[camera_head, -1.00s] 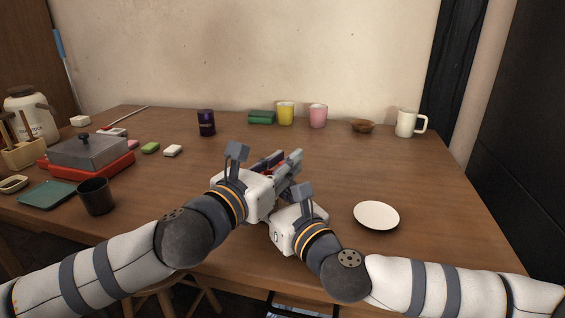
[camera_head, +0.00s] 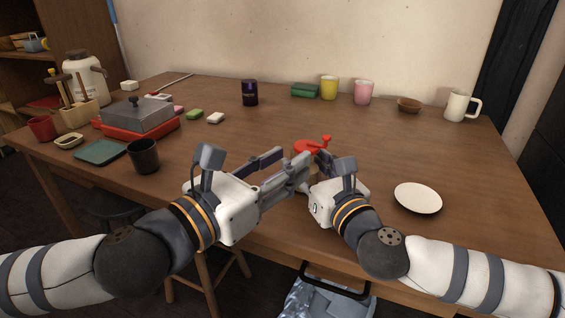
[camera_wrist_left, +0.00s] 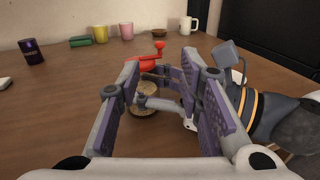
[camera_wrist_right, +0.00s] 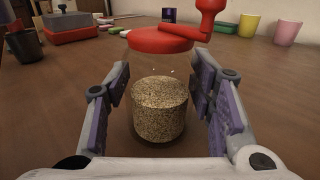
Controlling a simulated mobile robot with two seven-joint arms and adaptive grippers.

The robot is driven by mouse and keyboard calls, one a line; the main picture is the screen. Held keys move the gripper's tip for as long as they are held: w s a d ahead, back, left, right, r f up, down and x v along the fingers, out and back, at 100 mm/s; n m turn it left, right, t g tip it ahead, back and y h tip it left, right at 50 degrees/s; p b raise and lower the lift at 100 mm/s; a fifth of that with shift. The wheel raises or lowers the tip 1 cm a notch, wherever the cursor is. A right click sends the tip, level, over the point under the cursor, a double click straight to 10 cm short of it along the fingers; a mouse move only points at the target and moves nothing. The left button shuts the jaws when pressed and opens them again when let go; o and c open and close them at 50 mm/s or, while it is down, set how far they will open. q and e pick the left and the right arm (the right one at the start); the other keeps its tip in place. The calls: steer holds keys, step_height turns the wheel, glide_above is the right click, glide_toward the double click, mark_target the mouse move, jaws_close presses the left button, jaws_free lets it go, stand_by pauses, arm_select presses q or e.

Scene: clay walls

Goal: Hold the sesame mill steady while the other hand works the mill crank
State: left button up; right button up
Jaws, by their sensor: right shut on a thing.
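The sesame mill (camera_wrist_right: 160,108) has a clear body with tan seeds and a red lid with a red crank (camera_wrist_right: 205,18). It stands upright between the fingers of my right gripper (camera_wrist_right: 160,100), which is shut on its body. In the head view the mill's red top (camera_head: 312,146) shows beyond my grippers; its body is mostly hidden. My left gripper (camera_head: 292,164) is open and empty, left of the mill. In the left wrist view its fingers (camera_wrist_left: 158,85) are spread, with the red crank (camera_wrist_left: 159,46) just beyond them and the right gripper's fingers behind.
A white plate (camera_head: 418,198) lies right of my right gripper. A dark cup (camera_head: 143,156), green tray (camera_head: 100,151) and red-based grey box (camera_head: 137,118) stand left. Yellow (camera_head: 329,87) and pink (camera_head: 363,91) cups and a white mug (camera_head: 459,105) stand along the back. The middle table is mostly clear.

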arm_select(q)
steer(key=w+r+n+g+y, duration=0.1)
steer(key=w+r+g+y, duration=0.2)
steer(key=w+y, duration=0.8)
steer(key=m+g+h, duration=0.1)
steer(key=g+h, duration=0.2)
steer(key=g, duration=0.5)
glide_toward(327, 135)
steer(key=x, duration=0.8)
steer(key=shift+f, duration=0.3)
jaws_close()
